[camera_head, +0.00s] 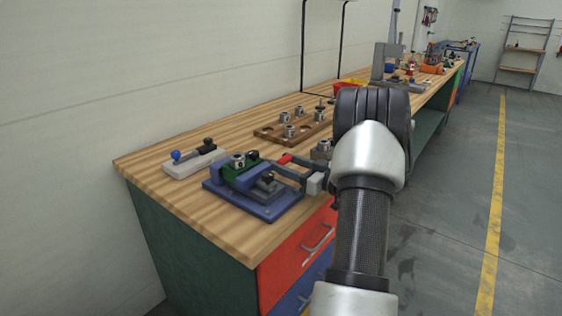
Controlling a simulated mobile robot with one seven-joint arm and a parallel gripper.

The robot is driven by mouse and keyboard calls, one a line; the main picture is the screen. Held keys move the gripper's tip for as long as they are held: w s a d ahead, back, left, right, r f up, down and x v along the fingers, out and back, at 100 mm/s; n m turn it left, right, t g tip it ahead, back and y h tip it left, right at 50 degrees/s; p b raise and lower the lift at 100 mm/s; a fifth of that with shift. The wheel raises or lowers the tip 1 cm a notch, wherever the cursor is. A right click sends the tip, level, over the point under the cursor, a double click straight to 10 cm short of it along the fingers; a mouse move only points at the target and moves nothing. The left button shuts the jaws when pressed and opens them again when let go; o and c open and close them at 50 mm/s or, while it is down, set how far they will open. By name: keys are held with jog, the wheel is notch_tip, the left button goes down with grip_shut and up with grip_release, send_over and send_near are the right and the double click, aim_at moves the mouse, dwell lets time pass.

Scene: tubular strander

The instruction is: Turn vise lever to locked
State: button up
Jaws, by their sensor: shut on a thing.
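The vise (240,204) has a blue base and a green jaw part, and sits on the near end of the wooden bench. A small metal part (238,160) shows at its top. A red lever grip (284,159) shows at the right side of the vise. My gripper (283,166) reaches in from the right with its dark fingers at the red grip and is shut on the lever. The fingers and my arm hide much of the lever and what lies behind them, so its exact angle is hard to tell.
A pale block with a blue-knobbed handle (176,155) lies left of the vise. A wooden tray (268,134) with several metal parts stands behind it. Red and blue drawers (290,255) are below the bench edge. The floor at right is clear.

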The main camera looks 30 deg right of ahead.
jog(key=shift+f, duration=0.7)
jog(key=shift+a+f, duration=0.1)
jog(key=o, duration=1.5)
jog(key=shift+w, duration=0.1)
